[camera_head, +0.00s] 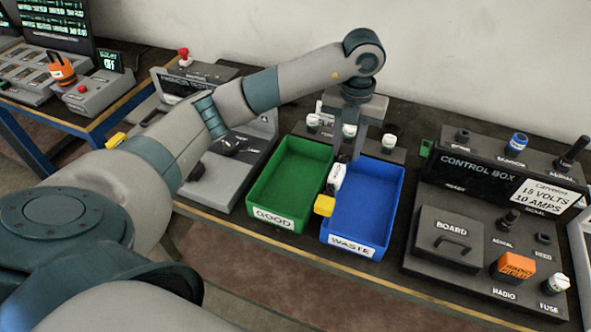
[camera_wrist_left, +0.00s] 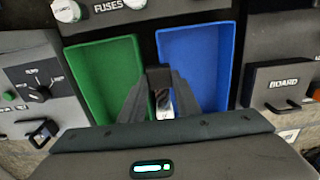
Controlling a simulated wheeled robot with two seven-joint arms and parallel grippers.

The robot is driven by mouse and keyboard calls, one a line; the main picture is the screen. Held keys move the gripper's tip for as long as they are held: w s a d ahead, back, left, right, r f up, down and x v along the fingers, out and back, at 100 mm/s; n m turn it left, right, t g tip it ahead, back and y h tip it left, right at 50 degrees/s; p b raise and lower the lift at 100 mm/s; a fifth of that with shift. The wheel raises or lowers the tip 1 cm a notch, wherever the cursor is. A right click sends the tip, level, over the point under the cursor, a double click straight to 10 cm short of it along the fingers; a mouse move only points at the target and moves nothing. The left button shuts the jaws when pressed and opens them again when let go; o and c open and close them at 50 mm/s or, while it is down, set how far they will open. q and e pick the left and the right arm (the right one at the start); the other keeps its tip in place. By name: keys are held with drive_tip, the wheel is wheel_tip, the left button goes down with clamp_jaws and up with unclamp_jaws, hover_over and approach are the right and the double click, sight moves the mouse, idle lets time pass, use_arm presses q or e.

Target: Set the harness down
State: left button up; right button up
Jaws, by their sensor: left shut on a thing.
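My left gripper (camera_head: 349,155) points down over the gap between the green GOOD bin (camera_head: 256,178) and the blue WASTE bin (camera_head: 398,205). It is shut on the harness, seen as a white labelled piece (camera_head: 337,178) with a yellow end block (camera_head: 325,206) below it. In the head view the yellow block overlaps the near left wall of the blue bin; whether it touches cannot be told. In the left wrist view the fingers (camera_wrist_left: 158,85) close together above the blue bin's left side, with a dark piece at the tips. My right gripper is not in view.
A control box panel (camera_head: 480,165) with a BOARD block (camera_head: 450,235) and an orange radio (camera_head: 513,267) stands right of the bins. A grey tester (camera_head: 235,165) stands left. White-capped fuses (camera_head: 389,142) stand behind. Both bins look empty.

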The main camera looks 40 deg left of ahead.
use_arm(q)
drive_tip(key=a+f+p, duration=0.1)
drive_tip(key=a+f, duration=0.1)
drive_tip(key=a, duration=0.2)
drive_tip(key=a+f+p, duration=0.2)
drive_tip(key=a, duration=0.1)
drive_tip(key=a+f+p, duration=0.1)
drive_tip(key=a+f, duration=0.2)
drive_tip(key=a, duration=0.1)
drive_tip(key=shift+s+a+p, duration=0.3)
drive_tip(key=shift+a+p, duration=0.05)
drive_tip(key=shift+p, duration=0.05)
wheel_tip(320, 180, down, 3)
drive_tip(key=shift+p, duration=1)
drive_tip(key=shift+f, duration=0.5)
